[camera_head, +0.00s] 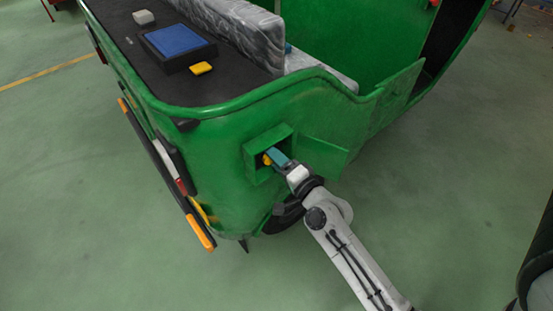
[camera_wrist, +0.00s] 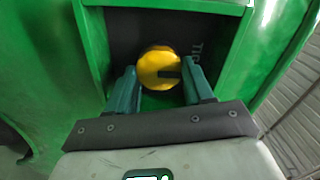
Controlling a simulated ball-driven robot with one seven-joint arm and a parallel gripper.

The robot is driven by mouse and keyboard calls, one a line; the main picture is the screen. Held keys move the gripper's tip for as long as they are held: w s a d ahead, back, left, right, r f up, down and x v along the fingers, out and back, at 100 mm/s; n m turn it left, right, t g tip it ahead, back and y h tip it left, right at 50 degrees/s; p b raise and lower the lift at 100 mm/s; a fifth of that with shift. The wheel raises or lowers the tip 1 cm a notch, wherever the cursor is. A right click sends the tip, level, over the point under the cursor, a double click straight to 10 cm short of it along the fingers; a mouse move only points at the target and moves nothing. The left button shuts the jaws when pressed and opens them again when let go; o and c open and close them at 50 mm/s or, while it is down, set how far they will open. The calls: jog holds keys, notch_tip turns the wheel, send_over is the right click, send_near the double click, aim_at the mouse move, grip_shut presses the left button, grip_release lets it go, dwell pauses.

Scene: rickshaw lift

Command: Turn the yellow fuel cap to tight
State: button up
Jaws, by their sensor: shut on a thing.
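The yellow fuel cap (camera_wrist: 160,66) sits in a dark square recess in the green rickshaw body. It is round with a dark slot or mark on its right side. In the head view the cap (camera_head: 266,160) is mostly hidden behind my gripper. My gripper (camera_wrist: 159,82) has its two teal fingers on either side of the cap, shut on it. In the head view my gripper (camera_head: 274,158) reaches into the recess from the lower right. Some lettering, partly hidden, shows on the recess's back wall right of the cap.
The open green flap (camera_head: 322,156) stands out to the right of the recess, close to my gripper. The green rickshaw (camera_head: 200,150) carries a blue-topped box (camera_head: 178,41), a yellow block (camera_head: 201,68) and a grey block (camera_head: 144,17) on its dark rear deck. Green floor is clear at left.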

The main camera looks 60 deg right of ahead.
jog(key=o, duration=1)
jog(key=shift+o, duration=0.2)
jog(key=shift+s, duration=0.1)
jog(key=b+v, duration=0.2)
jog(key=v, duration=0.8)
jog(key=shift+s, duration=0.3)
